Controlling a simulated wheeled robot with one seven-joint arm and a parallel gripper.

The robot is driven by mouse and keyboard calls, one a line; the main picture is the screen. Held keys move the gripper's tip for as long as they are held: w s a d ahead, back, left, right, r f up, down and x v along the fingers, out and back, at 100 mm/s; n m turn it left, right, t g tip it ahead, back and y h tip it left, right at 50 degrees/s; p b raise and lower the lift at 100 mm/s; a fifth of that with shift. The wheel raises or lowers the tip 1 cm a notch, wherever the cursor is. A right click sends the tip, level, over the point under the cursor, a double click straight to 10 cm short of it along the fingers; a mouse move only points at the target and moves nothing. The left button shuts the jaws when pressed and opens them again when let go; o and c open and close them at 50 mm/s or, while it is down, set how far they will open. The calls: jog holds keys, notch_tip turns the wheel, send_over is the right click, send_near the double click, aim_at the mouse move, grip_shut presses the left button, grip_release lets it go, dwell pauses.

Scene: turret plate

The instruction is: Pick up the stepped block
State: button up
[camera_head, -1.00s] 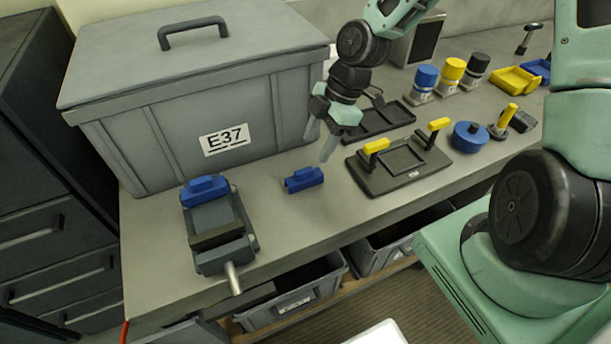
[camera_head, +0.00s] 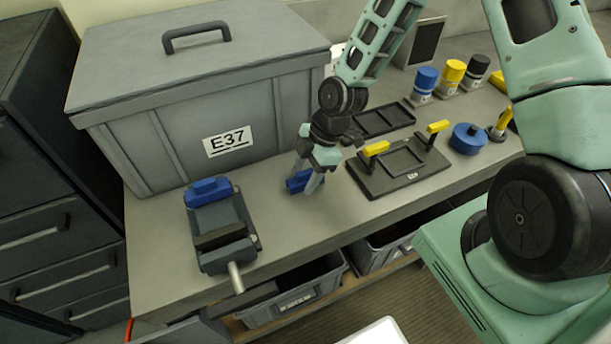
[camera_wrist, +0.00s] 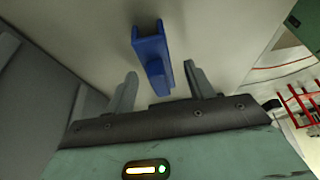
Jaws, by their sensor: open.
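The blue stepped block (camera_head: 295,182) lies on the bench in front of the grey box, partly hidden by my fingers in the head view. In the wrist view the stepped block (camera_wrist: 150,48) shows its raised part, with its near end between the fingers and its far end beyond the fingertips. My gripper (camera_head: 306,182) is open and points down at the block. The wrist view shows its two fingers (camera_wrist: 160,70) apart, one on each side of the block, with a gap on both sides. Whether the fingertips reach the block's height is unclear.
A vise (camera_head: 222,232) with another blue piece (camera_head: 208,190) on top stands to the left. A large grey box (camera_head: 150,125) marked E37 stands behind. A dark plate with yellow handles (camera_head: 400,172) lies to the right. Bench between vise and block is clear.

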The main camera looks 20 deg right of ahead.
jog(key=c, duration=1.1)
jog(key=shift+o, duration=0.2)
